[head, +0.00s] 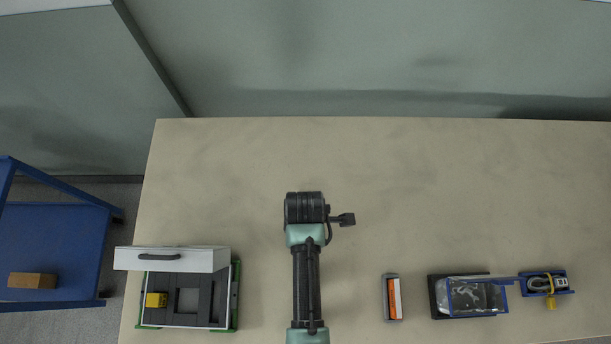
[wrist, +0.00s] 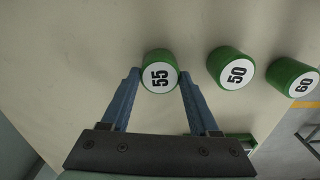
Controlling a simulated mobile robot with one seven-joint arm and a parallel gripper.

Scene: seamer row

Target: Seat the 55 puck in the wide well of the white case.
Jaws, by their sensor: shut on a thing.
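The 55 puck (wrist: 160,73) is a green cylinder with a white face and the number 55. In the wrist view it sits between the blue fingertips of my gripper (wrist: 158,80), which is shut on it. The white case (head: 205,260) stands at the lower left of the head view. Its lid with a dark handle is raised at the back, and its dark insert has a wide square well (head: 188,301) near the middle. In the head view my arm hides the gripper and the puck.
Green pucks marked 50 (wrist: 236,70) and 60 (wrist: 298,80) are right of the held puck. A yellow item (head: 156,300) lies in the case. An orange-and-white item (head: 393,298) and dark trays (head: 438,296) are at right. The table's back (head: 400,160) is clear.

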